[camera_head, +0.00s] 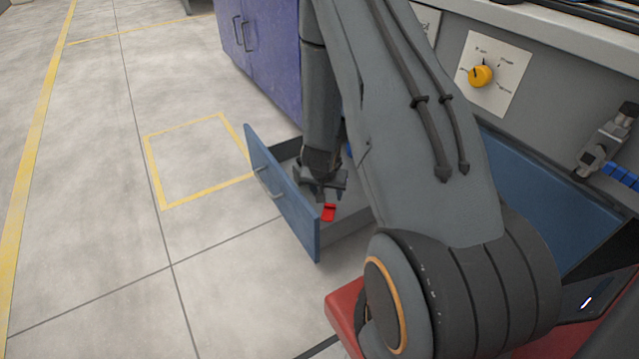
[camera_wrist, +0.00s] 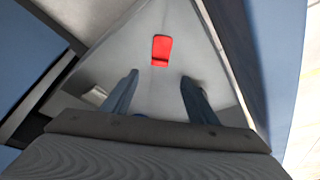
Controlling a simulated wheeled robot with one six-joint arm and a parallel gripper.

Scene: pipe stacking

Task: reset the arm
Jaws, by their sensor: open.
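My gripper (camera_head: 326,192) is at the end of my arm, pointing down into an open drawer (camera_head: 283,200) with a blue front. In the wrist view my gripper (camera_wrist: 153,88) shows two separate fingers with nothing between them. A small red object (camera_head: 328,212) lies in the drawer near the fingertips. It also shows in the wrist view (camera_wrist: 161,50), on the grey drawer floor beyond the fingertips and apart from them. My arm hides part of the drawer in the head view.
A purple cabinet (camera_head: 262,45) stands behind the drawer. A panel with a yellow knob (camera_head: 481,76) is at the upper right. A blue-handled fitting (camera_head: 609,150) is at the right edge. The floor to the left is clear, with a yellow marked square (camera_head: 163,190).

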